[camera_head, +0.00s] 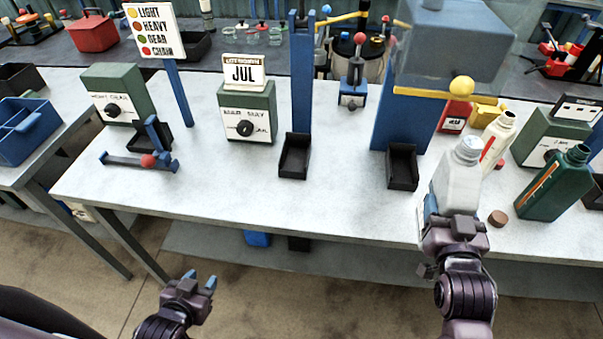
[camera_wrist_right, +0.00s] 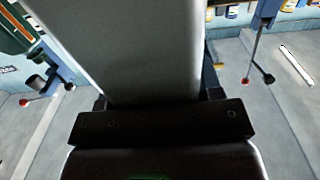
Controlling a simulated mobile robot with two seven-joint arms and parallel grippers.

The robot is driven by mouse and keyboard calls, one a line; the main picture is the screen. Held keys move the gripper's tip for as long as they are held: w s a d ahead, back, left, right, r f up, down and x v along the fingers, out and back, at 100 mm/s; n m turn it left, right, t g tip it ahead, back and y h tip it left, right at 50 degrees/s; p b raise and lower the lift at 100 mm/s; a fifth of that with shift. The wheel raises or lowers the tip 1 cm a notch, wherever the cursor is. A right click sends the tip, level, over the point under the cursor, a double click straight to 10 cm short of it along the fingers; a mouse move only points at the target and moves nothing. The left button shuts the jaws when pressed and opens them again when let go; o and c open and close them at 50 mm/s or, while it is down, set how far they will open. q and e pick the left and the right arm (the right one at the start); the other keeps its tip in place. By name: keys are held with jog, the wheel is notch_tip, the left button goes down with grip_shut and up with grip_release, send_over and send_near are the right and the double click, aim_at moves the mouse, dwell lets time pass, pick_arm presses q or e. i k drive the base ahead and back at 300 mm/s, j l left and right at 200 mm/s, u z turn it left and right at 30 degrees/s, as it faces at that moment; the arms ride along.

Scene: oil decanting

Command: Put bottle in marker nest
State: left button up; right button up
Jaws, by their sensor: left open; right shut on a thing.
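My right gripper (camera_head: 445,218) is shut on a pale grey bottle (camera_head: 460,175) with a whitish top, near the table's front right. The bottle is roughly upright, and I cannot tell whether its base touches the table. In the right wrist view the bottle (camera_wrist_right: 125,45) fills the upper middle between the fingers. Black open trays stand at the feet of the middle blue post (camera_head: 302,85) and the wide blue stand (camera_head: 403,125); both the middle tray (camera_head: 294,166) and the right tray (camera_head: 402,178) look empty. No label shows which is the marker nest. My left gripper (camera_head: 199,281) is open and empty, before the table.
A green bottle (camera_head: 552,190), a cream bottle (camera_head: 495,140) and a brown cap (camera_head: 497,218) are right of the held bottle. Green dial boxes, one at the middle (camera_head: 247,112), stand further back. A blue lever piece (camera_head: 140,160) lies left. The table's front middle is clear.

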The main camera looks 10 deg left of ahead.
aim_at(296, 160)
jog(key=k+j, duration=0.1)
jog(key=j+u, duration=0.15)
jog(key=j, duration=0.35)
jog(key=i+j+u, duration=0.2)
jog(key=j, duration=0.35)
jog(key=j+u, duration=0.15)
jog(key=j, duration=0.35)
